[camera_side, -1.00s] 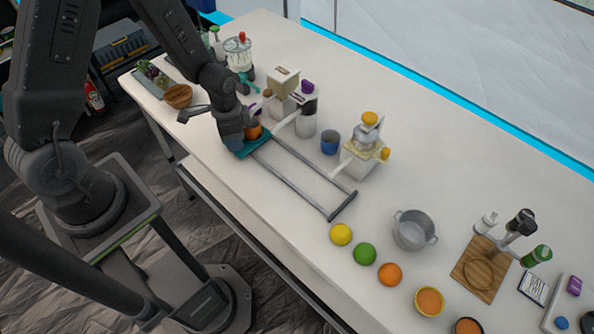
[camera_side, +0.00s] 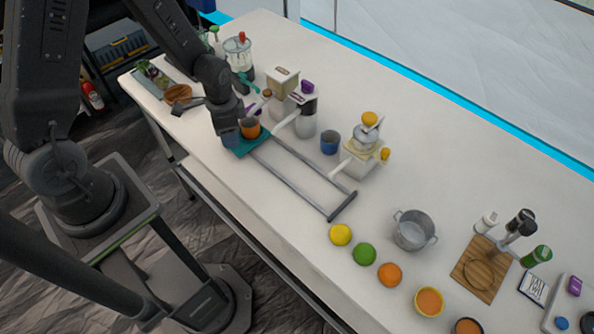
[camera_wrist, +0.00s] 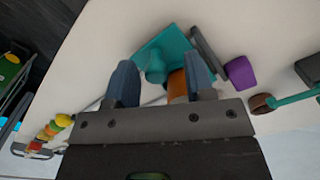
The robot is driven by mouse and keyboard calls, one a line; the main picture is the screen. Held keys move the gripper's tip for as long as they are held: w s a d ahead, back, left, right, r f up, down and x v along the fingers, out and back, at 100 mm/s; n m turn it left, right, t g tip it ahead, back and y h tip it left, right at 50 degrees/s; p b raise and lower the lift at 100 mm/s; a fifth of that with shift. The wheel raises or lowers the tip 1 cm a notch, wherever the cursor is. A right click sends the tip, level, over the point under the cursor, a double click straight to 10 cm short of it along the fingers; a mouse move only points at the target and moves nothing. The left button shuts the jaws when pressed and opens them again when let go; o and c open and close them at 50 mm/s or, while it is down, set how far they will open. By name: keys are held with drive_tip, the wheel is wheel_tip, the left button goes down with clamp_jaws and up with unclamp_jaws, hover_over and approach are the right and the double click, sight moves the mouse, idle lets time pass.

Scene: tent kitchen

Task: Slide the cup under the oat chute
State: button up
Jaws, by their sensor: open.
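An orange cup (camera_side: 250,128) stands on a teal sliding plate (camera_side: 246,146) at the far-left end of two grey rails (camera_side: 300,174). My gripper (camera_side: 230,138) is low beside the cup, at the plate's left. In the wrist view the gripper (camera_wrist: 161,90) is open. A teal knob (camera_wrist: 155,70) on the plate shows between its fingers. The cup (camera_wrist: 177,86) is partly hidden by the right finger. Three dispensers with pale chutes stand behind the rails: a beige one (camera_side: 283,80), a purple-topped one (camera_side: 306,120) and a yellow-topped one (camera_side: 362,155). I cannot tell which holds oats.
A blue cup (camera_side: 330,141) stands between two dispensers. A dark bar (camera_side: 343,206) closes the rails' near end. Beyond it are a lemon (camera_side: 340,235), a lime (camera_side: 364,253), an orange (camera_side: 390,274) and a metal pot (camera_side: 413,230). The track between the rails is clear.

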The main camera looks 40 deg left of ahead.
drive_tip(key=shift+w+r, duration=0.1)
drive_tip(key=shift+r, duration=2.2)
drive_tip(key=shift+d+r, duration=0.1)
drive_tip(key=shift+r, duration=0.35)
drive_tip(key=s+d+r+n+t, duration=0.2)
drive_tip(key=s+r, duration=0.4)
drive_tip(key=r, duration=0.5)
drive_tip(key=s+d+r+n+t, duration=0.3)
drive_tip(key=s+r, duration=0.3)
drive_tip(key=r, duration=0.5)
drive_tip(key=shift+d+n+t, duration=0.3)
drive_tip(key=shift+d+n, duration=0.15)
drive_tip(key=shift+n, duration=0.05)
drive_tip(key=shift+w, duration=0.1)
